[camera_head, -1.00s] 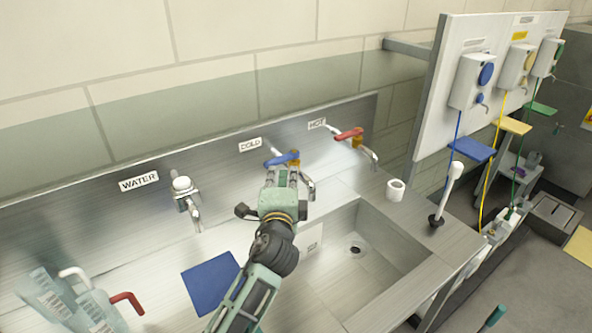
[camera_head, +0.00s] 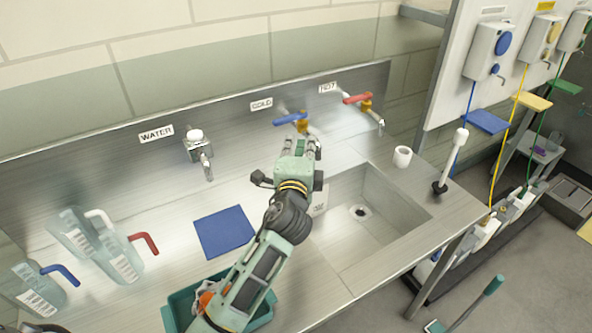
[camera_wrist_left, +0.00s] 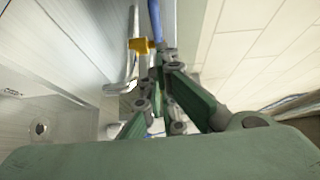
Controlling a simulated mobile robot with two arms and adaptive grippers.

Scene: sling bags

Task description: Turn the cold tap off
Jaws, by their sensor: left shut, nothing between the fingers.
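The cold tap has a blue lever (camera_head: 289,119) and a brass body (camera_head: 302,126), under the COLD label on the steel splashback. The lever points left, along the wall. My left gripper (camera_head: 302,145) is shut and empty, just in front of and below the brass body. It hides most of the cold spout. In the left wrist view the fingertips (camera_wrist_left: 167,62) are close below the blue lever (camera_wrist_left: 155,20) and beside the brass body (camera_wrist_left: 143,45); I cannot tell whether they touch. No water stream is clearly visible. My right gripper is not in view.
The hot tap's red lever (camera_head: 357,98) is to the right, the water tap (camera_head: 197,146) to the left. Below are the sink basin (camera_head: 375,215), a blue mat (camera_head: 225,231), jugs (camera_head: 105,250), and a teal bin (camera_head: 180,314). A white cup (camera_head: 402,156) and brush stand at right.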

